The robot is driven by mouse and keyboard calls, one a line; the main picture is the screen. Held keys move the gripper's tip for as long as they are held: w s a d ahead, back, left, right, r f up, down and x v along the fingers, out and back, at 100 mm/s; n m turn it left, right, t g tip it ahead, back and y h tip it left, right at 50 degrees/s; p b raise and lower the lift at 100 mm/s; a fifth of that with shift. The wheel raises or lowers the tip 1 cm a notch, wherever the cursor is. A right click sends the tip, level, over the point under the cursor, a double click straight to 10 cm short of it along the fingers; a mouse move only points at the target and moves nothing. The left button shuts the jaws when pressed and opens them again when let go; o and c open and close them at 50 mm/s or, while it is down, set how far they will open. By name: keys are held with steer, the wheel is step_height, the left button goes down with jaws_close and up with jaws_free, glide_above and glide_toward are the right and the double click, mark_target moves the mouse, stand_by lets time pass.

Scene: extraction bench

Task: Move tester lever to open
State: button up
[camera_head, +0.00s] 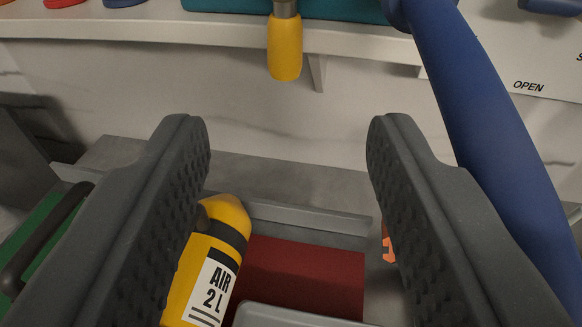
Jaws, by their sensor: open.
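A long blue lever (480,110) runs down the right side, from a pivot at the top edge to the lower right. The word OPEN stands on a white panel (545,45) to the right of the lever's upper part. My gripper (287,130) is open and empty. Its right finger is left of the lever and overlaps part of its lower length in the picture; I cannot tell whether they touch. The lever's pivot is cut off at the top.
A yellow handle (285,48) hangs ahead from a teal item (345,10) on a white shelf (150,25). Below are a yellow AIR 2 L cylinder (205,270), a dark red surface (305,277) and a green case (38,235) with a dark handle. The space between my fingers is empty.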

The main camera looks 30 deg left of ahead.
steer(key=v, duration=0.2)
steer(key=shift+s+d+r, duration=0.1)
steer(key=shift+s+d, duration=0.05)
steer(key=shift+s, duration=0.1)
steer(key=w+d+r+m+t+h, duration=0.1)
steer(key=d+r+m+h, duration=0.15)
steer(key=d+r, duration=0.45)
steer(key=w+d+r+m+t+h, duration=0.1)
steer(key=d+r+h, duration=0.25)
steer(key=r, duration=0.75)
steer(key=s+r+m+g+h, duration=0.1)
steer(key=s+r+m, duration=0.1)
steer(key=s+r, duration=1)
step_height(320, 180, up, 4)
steer(key=shift+d+r+h, duration=0.2)
steer(key=shift+d+h, duration=0.05)
steer(key=shift+h, duration=0.05)
